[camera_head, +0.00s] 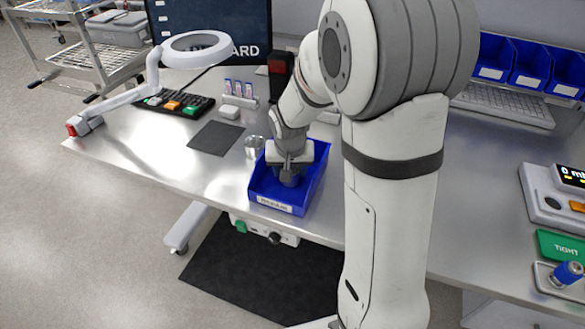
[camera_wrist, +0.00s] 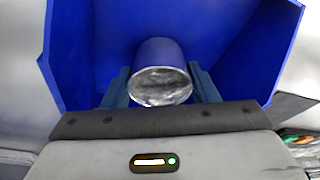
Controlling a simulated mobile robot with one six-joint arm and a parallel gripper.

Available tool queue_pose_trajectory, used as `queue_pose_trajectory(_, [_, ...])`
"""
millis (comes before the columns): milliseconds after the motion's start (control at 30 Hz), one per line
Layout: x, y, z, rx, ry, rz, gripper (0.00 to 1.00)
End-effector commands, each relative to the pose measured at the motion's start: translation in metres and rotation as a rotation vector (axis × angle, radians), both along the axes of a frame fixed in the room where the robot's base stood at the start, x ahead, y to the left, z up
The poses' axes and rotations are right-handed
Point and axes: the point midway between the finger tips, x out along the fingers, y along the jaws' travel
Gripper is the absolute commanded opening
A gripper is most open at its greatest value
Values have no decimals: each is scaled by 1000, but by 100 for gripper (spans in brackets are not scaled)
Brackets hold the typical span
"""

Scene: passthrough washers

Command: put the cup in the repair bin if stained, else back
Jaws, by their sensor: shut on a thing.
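My gripper (camera_head: 290,168) points down into a blue bin (camera_head: 256,188) at the table's front edge. The bin has a white label on its front wall, too small to read surely. My gripper is shut on a cup (camera_head: 289,180); my fingers hide part of it. In the wrist view the cup (camera_wrist: 159,54) stands between both fingers, inside the blue walls of the bin (camera_wrist: 262,52). Its side looks bluish, and its near end is silvery with dark, uneven patches. I cannot tell whether these are stains or reflections, nor whether the cup touches the bin floor.
A shiny clear or metal item (camera_head: 254,146) stands just left of the bin. A dark mat (camera_head: 215,138), a ring lamp (camera_head: 196,47) and a tray of coloured parts (camera_head: 176,103) lie further left. A keyboard (camera_head: 505,104) and blue bins (camera_head: 530,68) are at right.

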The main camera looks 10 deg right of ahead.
Motion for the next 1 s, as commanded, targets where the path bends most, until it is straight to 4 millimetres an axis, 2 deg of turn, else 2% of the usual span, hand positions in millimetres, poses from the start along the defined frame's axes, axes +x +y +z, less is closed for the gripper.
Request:
queue_pose_trajectory(33, [0,0,-4,0,0,0,27])
queue_pose_trajectory(67, [0,0,-2,0,0,0,55])
queue_pose_trajectory(300, [0,0,-2,0,0,-1,75])
queue_pose_trajectory(667, [0,-1,5,0,-1,-1,75])
queue_pose_trajectory(767, [-3,0,18,-1,-5,-1,75])
queue_pose_trajectory(1000, [-17,3,68,0,-6,-2,75])
